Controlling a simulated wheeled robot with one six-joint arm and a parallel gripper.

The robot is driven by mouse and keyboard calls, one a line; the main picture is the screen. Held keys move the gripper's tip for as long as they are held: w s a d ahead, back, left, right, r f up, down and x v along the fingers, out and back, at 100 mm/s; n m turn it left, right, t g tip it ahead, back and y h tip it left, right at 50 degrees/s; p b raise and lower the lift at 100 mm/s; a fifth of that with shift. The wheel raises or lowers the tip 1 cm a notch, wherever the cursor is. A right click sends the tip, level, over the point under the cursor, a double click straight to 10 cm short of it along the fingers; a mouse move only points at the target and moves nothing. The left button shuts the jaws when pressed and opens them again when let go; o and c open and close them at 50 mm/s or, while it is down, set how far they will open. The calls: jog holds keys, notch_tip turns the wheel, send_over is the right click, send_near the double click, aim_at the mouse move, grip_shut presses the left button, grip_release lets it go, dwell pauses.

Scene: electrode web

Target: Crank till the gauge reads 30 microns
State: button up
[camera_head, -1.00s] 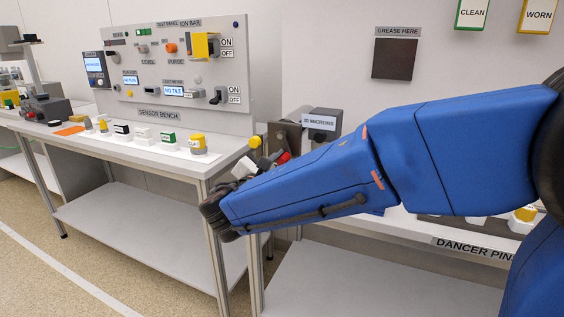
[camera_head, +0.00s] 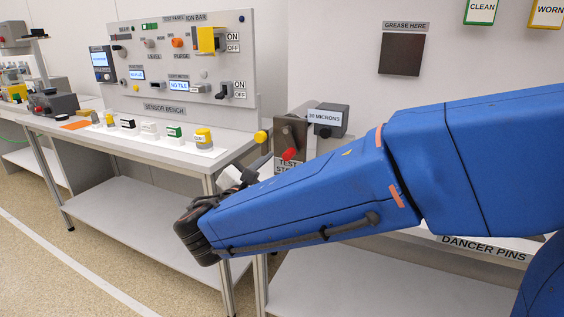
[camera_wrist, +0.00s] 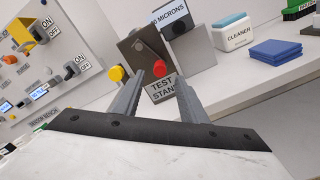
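The gauge (camera_head: 326,118) is a grey box with a white display on the test stand. Its display appears to read 30 MICRONS, though the first digit is small; in the wrist view the gauge (camera_wrist: 170,20) is cut off by the top edge. The crank's red knob (camera_head: 289,154) is in front of the stand's brown-grey plate (camera_head: 288,130). In the wrist view the red knob (camera_wrist: 159,68) shows between my fingertips, beyond them. My gripper (camera_wrist: 159,76) is open and empty, apart from the knob. In the head view my forearm hides part of my gripper (camera_head: 243,174).
A yellow knob (camera_head: 261,137) sits left of the plate and shows close beside my left finger. A TEST STAND sign (camera_wrist: 162,88) is below the knob. The sensor bench (camera_head: 150,145) is to the left. A cleaner tub (camera_wrist: 233,32) and blue cloths (camera_wrist: 275,50) lie right of the stand.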

jog(key=v, duration=0.9)
jog(key=shift+s, duration=0.3)
jog(key=shift+a, duration=0.1)
